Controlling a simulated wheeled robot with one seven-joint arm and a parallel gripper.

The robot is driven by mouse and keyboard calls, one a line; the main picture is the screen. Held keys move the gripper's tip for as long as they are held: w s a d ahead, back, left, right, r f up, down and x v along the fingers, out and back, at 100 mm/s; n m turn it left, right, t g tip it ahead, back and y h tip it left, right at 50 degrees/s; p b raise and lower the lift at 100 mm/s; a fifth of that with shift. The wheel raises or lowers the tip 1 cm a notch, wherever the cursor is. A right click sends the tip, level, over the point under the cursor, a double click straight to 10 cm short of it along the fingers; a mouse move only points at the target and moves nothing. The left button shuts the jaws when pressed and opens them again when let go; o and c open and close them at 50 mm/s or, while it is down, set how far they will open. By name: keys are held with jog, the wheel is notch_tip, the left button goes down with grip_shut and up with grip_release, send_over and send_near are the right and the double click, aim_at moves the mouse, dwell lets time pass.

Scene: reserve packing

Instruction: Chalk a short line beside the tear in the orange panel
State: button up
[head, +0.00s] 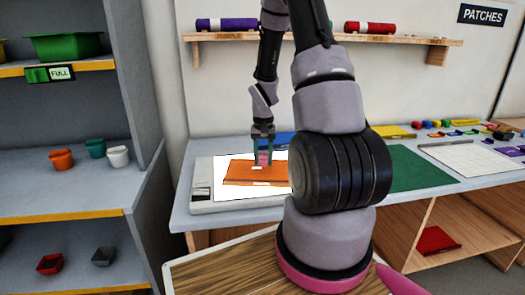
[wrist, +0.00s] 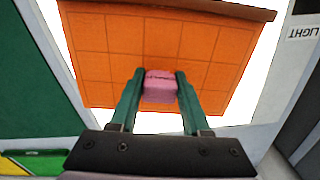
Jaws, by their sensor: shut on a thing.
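The orange panel (head: 238,174) lies on a bright white light table (head: 203,194). In the wrist view the panel (wrist: 112,52) shows a grid of darker lines. My gripper (head: 264,155) is over the panel and shut on a pink block, seemingly the chalk (wrist: 160,90). In the wrist view the green fingers of my gripper (wrist: 160,88) clasp the block on both sides. A small pale mark (head: 257,168) shows on the panel below the block; I cannot tell whether it is the tear or a chalk line. I cannot tell whether the block touches the panel.
A green mat (head: 415,168) lies on the bench to the right, with a white gridded board (head: 465,158) beyond it. A wall shelf (head: 330,37) holds rolls. A grey rack with cups (head: 62,160) stands at left. My arm hides part of the bench.

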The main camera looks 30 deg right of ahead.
aim_at(249, 171)
jog(key=shift+f, duration=0.75)
jog(key=shift+f, duration=0.3)
dwell(0.4)
jog(key=shift+w+a+f, duration=0.1)
jog(key=shift+w+a, duration=0.15)
jog(key=shift+a, duration=0.2)
jog(key=shift+w+a, duration=0.2)
jog(key=shift+a, duration=0.25)
jog(key=shift+a, duration=0.1)
jog(key=shift+w+a, duration=0.45)
jog(key=shift+a, duration=0.3)
jog(key=shift+a, duration=0.1)
jog(key=shift+w+a, duration=0.35)
jog(key=shift+a, duration=0.05)
